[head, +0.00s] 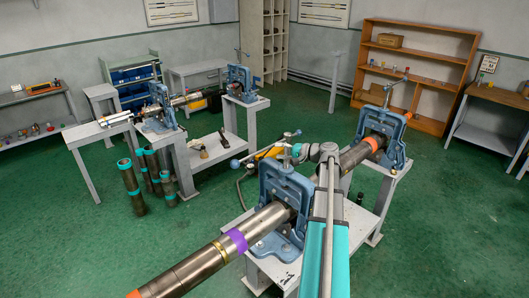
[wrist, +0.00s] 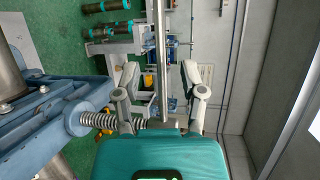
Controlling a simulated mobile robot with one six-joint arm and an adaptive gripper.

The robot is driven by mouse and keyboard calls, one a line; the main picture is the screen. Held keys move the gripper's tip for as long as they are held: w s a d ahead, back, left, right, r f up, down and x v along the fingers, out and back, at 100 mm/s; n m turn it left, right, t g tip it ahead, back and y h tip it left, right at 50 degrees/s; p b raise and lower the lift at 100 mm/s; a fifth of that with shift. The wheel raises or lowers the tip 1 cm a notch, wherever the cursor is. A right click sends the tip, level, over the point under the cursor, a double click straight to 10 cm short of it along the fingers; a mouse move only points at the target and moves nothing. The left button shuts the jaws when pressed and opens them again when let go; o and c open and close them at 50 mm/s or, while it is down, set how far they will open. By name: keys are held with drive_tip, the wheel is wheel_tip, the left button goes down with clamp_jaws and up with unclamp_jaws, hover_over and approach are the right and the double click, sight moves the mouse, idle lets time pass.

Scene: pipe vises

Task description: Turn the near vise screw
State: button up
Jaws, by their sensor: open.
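The near vise (head: 286,195) is a blue frame on a grey stand, clamped around a long pipe (head: 262,226) with a purple band. Its screw rises from the top, with a thin handle bar (head: 265,149) ending in blue balls. In the wrist view the threaded screw (wrist: 98,120) comes from the blue vise frame at left. The grey handle bar (wrist: 161,60) runs between the fingers of my gripper (wrist: 164,92). The fingers are open, with visible gaps on both sides of the bar. My gripper (head: 302,152) is beside the screw top in the head view; its fingertips are hard to make out.
A second blue vise (head: 381,135) supports the pipe's far end. Two more vises stand on another bench at the back left, near several upright pipes (head: 130,188). A wooden shelf (head: 416,75) stands at the back right.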

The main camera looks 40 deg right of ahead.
sight(264, 149)
drive_tip(key=shift+b+x, duration=0.55)
drive_tip(key=shift+x, duration=3)
drive_tip(key=shift+r, duration=0.1)
clamp_jaws()
drive_tip(key=shift+d, duration=0.2)
drive_tip(key=shift+a, duration=0.1)
